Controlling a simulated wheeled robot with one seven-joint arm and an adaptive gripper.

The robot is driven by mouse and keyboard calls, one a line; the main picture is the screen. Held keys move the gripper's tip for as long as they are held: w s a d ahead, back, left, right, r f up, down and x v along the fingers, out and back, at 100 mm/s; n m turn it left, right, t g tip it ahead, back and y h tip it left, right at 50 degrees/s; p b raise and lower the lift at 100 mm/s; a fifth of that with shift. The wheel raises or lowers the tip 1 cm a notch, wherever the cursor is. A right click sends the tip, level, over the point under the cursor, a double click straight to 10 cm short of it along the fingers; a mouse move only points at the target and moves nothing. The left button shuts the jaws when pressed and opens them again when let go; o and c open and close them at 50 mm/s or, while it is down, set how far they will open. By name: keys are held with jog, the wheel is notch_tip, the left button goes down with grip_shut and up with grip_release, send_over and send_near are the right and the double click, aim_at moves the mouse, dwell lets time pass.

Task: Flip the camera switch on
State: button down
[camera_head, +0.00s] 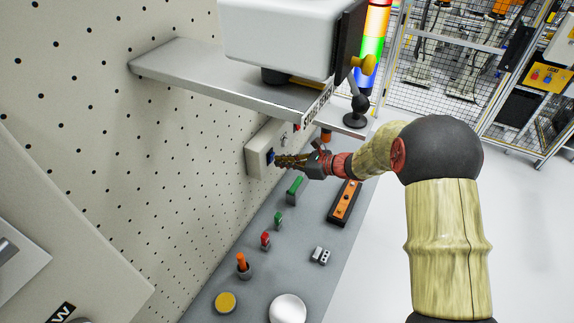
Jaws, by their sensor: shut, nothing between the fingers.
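A light grey switch box (258,154) is mounted on the perforated wall, below the grey shelf. A small dark blue part (270,156) shows on its near face. A small toggle and a red part show farther along the box, close under the shelf. My gripper (277,160) is shut and empty, its fingertips at the blue part. I cannot tell whether they touch it. The fingers partly cover the box face, and the switch's position is too small to read.
The shelf (190,64) with a white machine (285,38) overhangs the box. Below, the grey bench (228,272) holds a green block (294,190), an orange panel (344,203), small coloured switches, a yellow button (225,302) and a white dome (287,309). Open floor lies right.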

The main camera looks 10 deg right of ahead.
jog(key=shift+r, duration=0.1)
jog(key=shift+w+a+r+h+p, duration=0.15)
jog(key=shift+a+r+h+p, duration=0.3)
jog(key=shift+p, duration=0.8)
jog(key=shift+g+p, duration=0.3)
jog(key=shift+p, duration=0.05)
jog(key=shift+d+f, duration=0.1)
jog(key=shift+f, duration=0.1)
jog(key=shift+b, duration=0.3)
jog(key=shift+r, duration=0.1)
jog(key=shift+r+p, duration=0.45)
jog(key=shift+r, duration=0.3)
jog(key=shift+d+f, duration=0.1)
